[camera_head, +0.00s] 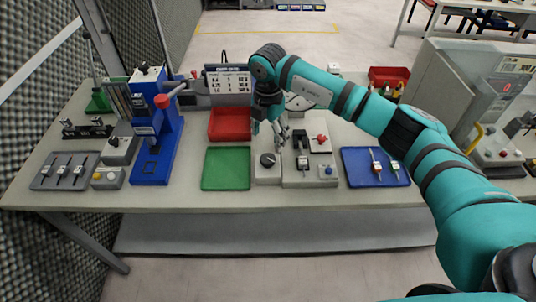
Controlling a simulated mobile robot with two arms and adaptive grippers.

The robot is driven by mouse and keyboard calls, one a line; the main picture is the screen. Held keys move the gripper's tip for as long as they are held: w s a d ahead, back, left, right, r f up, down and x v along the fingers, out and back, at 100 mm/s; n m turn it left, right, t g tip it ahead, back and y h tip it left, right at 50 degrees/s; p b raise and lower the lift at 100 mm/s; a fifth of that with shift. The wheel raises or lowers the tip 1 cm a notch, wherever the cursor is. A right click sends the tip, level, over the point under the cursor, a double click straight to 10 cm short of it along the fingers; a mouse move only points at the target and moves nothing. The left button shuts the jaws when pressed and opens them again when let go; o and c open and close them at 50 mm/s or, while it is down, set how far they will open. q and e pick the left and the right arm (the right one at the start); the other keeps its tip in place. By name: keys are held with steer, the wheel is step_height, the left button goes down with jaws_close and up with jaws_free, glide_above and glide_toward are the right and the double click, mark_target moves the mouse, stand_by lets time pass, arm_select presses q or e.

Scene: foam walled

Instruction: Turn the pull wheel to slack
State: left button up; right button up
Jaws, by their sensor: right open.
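A grey bench fixture (309,179) stands at the front middle of the table. A round black wheel-like knob (268,160) sits on the top of its left block; this looks like the pull wheel, though I cannot read any marking or its setting. My right gripper (279,134) reaches in from the right and points down, just behind and above the knob. It is open and appears empty; its fingers are small and dark here. Whether it touches the fixture I cannot tell. My left gripper is not in view.
A green mat (226,169) lies left of the fixture, with a red bin (230,124) behind it. A blue tray (352,170) with small parts lies to the right. A blue press (158,135) stands farther left. The green mat is bare.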

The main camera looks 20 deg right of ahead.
mark_target(268, 158)
step_height(268, 158, down, 10)
steer(key=shift+p, duration=1)
steer(key=c, duration=1.2)
